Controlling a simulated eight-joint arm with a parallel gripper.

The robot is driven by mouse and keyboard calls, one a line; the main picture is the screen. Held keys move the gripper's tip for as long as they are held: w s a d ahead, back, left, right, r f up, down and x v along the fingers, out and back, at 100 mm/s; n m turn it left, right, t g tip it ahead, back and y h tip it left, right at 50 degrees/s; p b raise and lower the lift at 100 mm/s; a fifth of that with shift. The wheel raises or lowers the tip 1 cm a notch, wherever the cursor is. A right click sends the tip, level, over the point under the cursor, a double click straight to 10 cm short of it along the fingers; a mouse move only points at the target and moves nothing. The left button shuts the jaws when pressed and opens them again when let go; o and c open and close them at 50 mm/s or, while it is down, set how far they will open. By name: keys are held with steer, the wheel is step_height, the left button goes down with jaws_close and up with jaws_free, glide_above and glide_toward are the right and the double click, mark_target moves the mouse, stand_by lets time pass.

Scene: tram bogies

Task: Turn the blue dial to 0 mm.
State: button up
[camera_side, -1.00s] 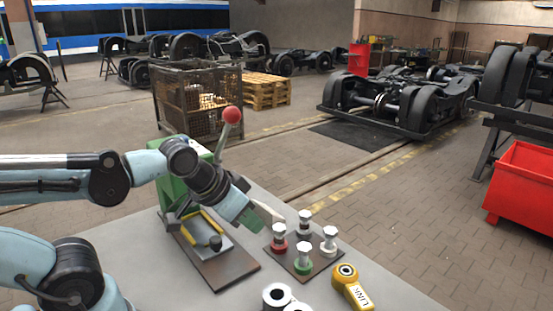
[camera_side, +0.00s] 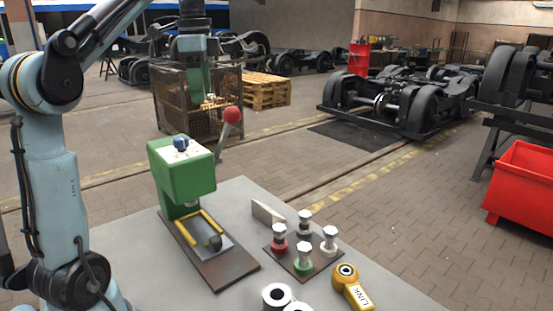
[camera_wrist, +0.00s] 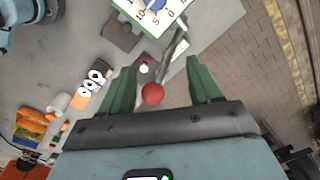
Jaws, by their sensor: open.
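The blue dial (camera_side: 181,143) sits on a white scale plate on top of the green press (camera_side: 182,172). In the wrist view the dial (camera_wrist: 155,4) is cut off by the top edge. My gripper (camera_side: 200,88) hangs fingers down, well above the press and clear of the dial. In the wrist view its two green fingers (camera_wrist: 160,66) are spread apart with nothing held between them.
A lever with a red ball (camera_side: 232,115) rises at the press's right side.

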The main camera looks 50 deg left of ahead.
steer(key=n, duration=0.2)
glide_toward(180, 138)
steer(key=shift+g, duration=0.3)
steer(key=shift+w+a+f, duration=0.1)
steer(key=shift+w+f, duration=0.05)
steer(key=shift+f, duration=2.05)
steer(key=shift+w+a+f, duration=0.1)
steer(key=shift+w+f, duration=0.05)
steer(key=shift+f, duration=2.1)
steer(key=c, duration=1)
steer(key=shift+c, duration=0.2)
